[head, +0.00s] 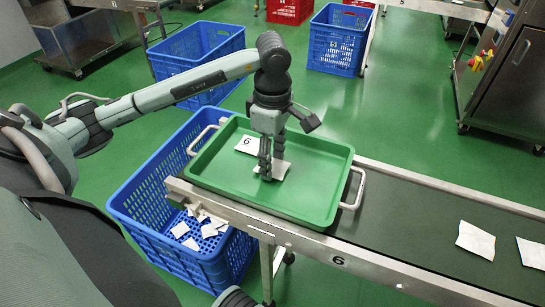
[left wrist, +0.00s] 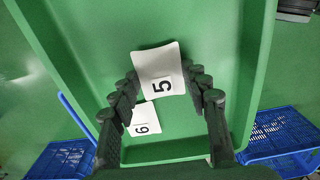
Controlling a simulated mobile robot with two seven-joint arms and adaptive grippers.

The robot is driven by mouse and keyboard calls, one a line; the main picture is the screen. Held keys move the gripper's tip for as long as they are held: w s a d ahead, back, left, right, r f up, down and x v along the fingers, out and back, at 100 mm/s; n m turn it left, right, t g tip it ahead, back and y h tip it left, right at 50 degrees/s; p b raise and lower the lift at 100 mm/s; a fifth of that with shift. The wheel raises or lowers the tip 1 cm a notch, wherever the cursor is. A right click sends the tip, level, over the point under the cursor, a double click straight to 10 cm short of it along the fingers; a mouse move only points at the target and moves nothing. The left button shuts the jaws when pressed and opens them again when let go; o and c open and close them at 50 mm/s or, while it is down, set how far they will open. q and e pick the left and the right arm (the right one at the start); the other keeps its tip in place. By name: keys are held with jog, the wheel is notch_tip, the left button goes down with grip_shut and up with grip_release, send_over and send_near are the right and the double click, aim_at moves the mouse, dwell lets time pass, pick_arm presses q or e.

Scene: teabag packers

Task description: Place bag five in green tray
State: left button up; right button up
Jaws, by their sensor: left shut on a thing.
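My left gripper (head: 267,172) is over the green tray (head: 318,190), pointing down, with its fingers low inside the rim. It is shut on bag five (head: 281,171), a white packet whose printed 5 shows in the left wrist view (left wrist: 160,66). There the bag is between the fingertips (left wrist: 166,84). The bag is close to the tray floor; I cannot tell whether it touches. Bag six (head: 247,145), a white packet marked 6, lies flat in the tray beside it and shows in the left wrist view (left wrist: 146,119). My right gripper is not in view.
The tray sits at the end of a conveyor (head: 400,207), where two white packets (head: 476,240) lie at the right. A blue crate (head: 150,212) with several packets stands on the floor beside the conveyor end. Other blue crates (head: 338,40) stand farther back.

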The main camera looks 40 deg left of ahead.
aim_at(273, 164)
pick_arm(q)
jog(key=shift+f, duration=0.2)
jog(key=shift+o, duration=1.4)
jog(key=o, duration=0.4)
jog(key=shift+r, duration=0.15)
notch_tip(273, 164, up, 2)
jog(key=shift+r, duration=0.15)
jog(key=shift+r+p, duration=0.4)
jog(key=shift+r, duration=4.45)
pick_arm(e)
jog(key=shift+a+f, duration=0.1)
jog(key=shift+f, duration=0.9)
